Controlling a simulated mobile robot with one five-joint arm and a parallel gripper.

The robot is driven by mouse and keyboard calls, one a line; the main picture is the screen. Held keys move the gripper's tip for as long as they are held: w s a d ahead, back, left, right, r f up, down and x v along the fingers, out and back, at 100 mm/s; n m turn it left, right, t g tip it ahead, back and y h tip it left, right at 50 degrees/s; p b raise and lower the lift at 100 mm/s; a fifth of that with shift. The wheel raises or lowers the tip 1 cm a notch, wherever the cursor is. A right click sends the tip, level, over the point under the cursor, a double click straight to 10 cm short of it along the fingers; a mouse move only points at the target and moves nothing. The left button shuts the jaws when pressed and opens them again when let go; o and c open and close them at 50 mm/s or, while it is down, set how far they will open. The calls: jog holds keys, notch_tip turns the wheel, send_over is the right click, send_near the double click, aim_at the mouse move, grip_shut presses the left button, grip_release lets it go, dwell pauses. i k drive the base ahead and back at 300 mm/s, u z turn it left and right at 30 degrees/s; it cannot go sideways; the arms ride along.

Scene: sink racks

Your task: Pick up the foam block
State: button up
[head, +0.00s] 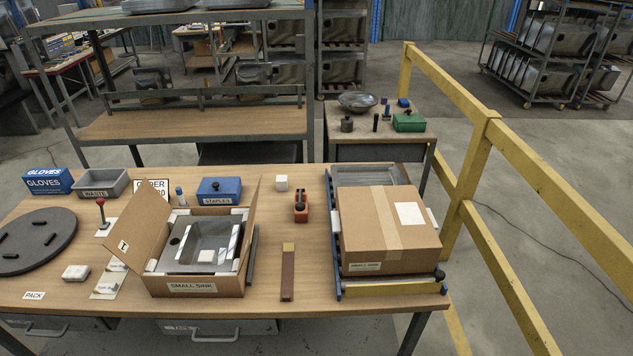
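Three small white blocks are in the head view, and I cannot tell for certain which is the foam block. One white block (75,272) lies on the table at the left, in front of the dark round disc. A white cube (282,183) stands near the table's back edge, right of the blue staples box. A third white block (206,256) lies inside the metal sink in the open carton. My gripper is not in view.
The wooden table (325,240) carries an open carton (195,287) labelled small sink and a large closed carton (390,228) at the right. A dark disc (35,240), red-knobbed lever (101,212), orange tool (301,206) and brown bar (288,275) stand around. A yellow railing (480,150) borders the right.

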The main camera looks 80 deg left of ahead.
aim_at(282, 183)
jog(key=u, duration=0.05)
jog(key=i, duration=0.35)
jog(key=u, duration=0.3)
jog(key=k, duration=0.15)
jog(key=u, duration=2.7)
jog(key=i, duration=1)
jog(key=u, duration=0.2)
